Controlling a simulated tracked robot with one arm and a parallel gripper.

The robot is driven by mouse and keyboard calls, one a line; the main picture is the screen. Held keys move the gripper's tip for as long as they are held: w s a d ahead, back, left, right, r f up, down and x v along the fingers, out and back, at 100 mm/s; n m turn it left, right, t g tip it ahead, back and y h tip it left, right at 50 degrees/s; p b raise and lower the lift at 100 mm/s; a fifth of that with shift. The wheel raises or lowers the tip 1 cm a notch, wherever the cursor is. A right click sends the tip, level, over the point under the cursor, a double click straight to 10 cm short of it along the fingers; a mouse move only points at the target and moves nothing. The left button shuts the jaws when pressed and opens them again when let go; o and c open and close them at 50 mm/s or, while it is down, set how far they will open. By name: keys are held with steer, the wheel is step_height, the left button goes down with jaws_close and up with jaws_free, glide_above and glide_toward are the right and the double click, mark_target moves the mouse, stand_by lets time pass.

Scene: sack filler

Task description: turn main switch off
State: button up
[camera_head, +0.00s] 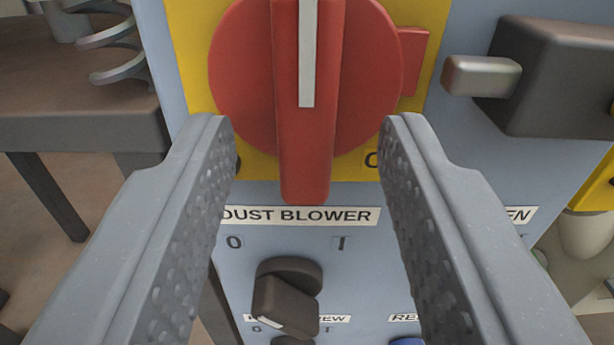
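The main switch (307,100) is a large red rotary knob on a yellow plate (190,40). Its handle bar stands upright with a white stripe along it. My gripper (308,130) is open, with one grey finger on each side of the handle's lower part. Gaps show between the fingers and the handle, so it is not gripped. Most of the plate's lettering is hidden by the fingers; part of a character shows beside the right fingertip. The top of the switch is cut off by the picture edge.
A black knob (287,297) sits below, under the label DUST BLOWER (298,216). A dark box with a protruding metal part (545,75) stands out at the upper right. A dark table (75,80) with a metal coil is at the left.

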steer(key=shift+s+r, duration=0.1)
steer(key=shift+s, duration=0.4)
steer(key=s, duration=1)
steer(key=shift+s, duration=0.25)
stand_by(1.5)
